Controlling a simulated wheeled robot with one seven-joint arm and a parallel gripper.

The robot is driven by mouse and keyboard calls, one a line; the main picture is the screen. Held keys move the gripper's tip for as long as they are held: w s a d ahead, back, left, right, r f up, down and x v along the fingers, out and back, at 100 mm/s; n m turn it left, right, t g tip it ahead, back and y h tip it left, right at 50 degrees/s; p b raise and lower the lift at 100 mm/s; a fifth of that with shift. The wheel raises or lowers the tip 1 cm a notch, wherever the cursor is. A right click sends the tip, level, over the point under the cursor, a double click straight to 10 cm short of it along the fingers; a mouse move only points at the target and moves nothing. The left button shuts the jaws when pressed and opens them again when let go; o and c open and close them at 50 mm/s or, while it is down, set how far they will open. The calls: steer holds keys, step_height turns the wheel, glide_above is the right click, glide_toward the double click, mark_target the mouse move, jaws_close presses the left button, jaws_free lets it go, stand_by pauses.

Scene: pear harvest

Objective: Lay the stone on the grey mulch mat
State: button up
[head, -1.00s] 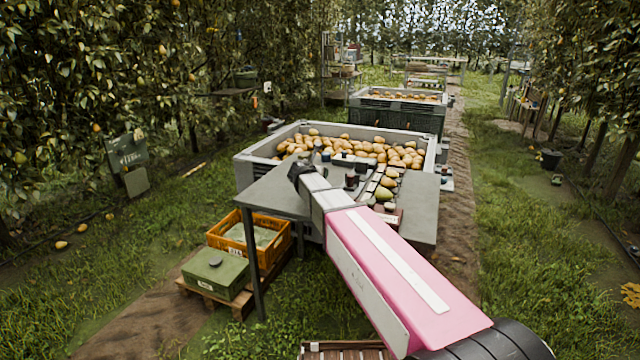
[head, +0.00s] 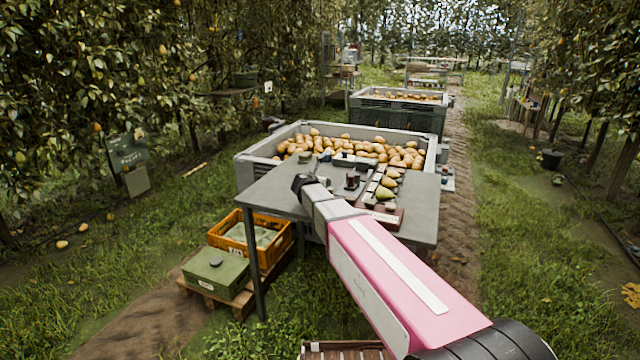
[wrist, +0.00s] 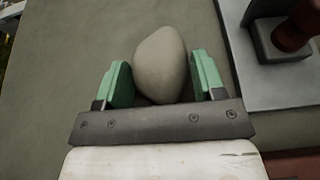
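The smooth grey-beige stone (wrist: 160,65) is between the two green fingers of my gripper (wrist: 162,80) in the wrist view. The fingers are spread wide, with narrow gaps seeming to show on either side of the stone. A grey-olive flat surface lies below; whether the stone touches it I cannot tell. In the head view my gripper (head: 301,183) is over the left part of the grey table (head: 270,193); the stone is hidden there. I cannot pick out the grey mulch mat with certainty.
A pale grey plate (wrist: 252,92) with a dark red-topped block (wrist: 292,32) is right of the fingers. Several pears (head: 386,192) lie in a row on the table. A pear-filled bin (head: 262,160) stands behind; an orange crate (head: 282,245) is below left.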

steer(key=shift+o, duration=1.2)
